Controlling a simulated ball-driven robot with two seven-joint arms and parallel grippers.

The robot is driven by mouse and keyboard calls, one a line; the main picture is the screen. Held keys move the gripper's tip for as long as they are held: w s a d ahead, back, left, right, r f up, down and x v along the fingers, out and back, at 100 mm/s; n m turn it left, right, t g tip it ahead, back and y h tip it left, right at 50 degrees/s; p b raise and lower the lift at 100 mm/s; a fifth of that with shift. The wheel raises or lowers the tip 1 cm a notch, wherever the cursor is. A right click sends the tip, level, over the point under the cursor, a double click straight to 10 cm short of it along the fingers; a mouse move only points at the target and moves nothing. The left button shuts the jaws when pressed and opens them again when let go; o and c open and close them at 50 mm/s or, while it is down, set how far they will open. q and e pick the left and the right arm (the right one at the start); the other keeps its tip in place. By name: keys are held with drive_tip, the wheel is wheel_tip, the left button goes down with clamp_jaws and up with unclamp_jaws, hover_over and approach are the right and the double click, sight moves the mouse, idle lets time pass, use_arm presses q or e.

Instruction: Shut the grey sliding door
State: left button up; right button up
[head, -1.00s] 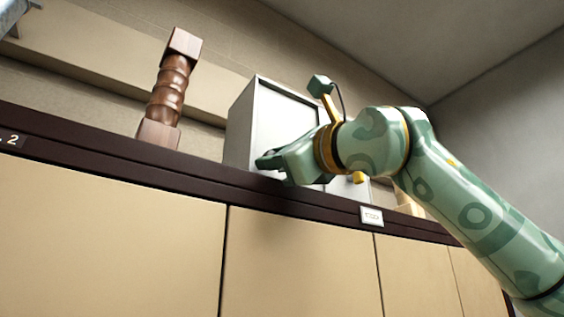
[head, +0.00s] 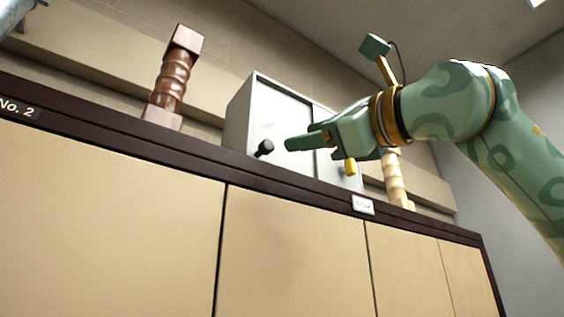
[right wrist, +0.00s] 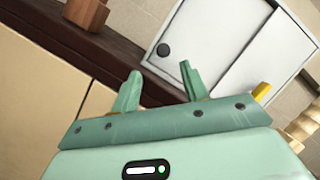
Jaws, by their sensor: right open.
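A light grey cabinet (head: 238,121) stands on the dark counter top. Its front has a pale grey left door panel (head: 281,112) with a round black knob (head: 264,148) low near its left edge. A second pale panel (right wrist: 268,62) lies to the right. No open gap is clear, and my gripper hides part of the front in the head view. My right gripper (head: 299,143) is open and empty in front of the cabinet, right of the knob and apart from it. In the right wrist view the knob (right wrist: 163,49) lies beyond the two spread fingers (right wrist: 159,73). My left gripper is out of view.
A brown turned wooden post (head: 170,82) stands left of the cabinet. A pale turned post (head: 395,180) stands to its right. The dark counter top's edge (head: 140,147) runs below, above beige cupboard fronts (head: 100,205). The counter between brown post and cabinet is clear.

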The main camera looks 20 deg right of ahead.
drive_tip(key=b+v, duration=0.1)
drive_tip(key=v, duration=0.5)
drive_tip(key=shift+s+d+b, duration=0.2)
drive_tip(key=shift+s+b, duration=0.1)
drive_tip(key=shift+s, duration=0.05)
drive_tip(key=shift+f, duration=0.1)
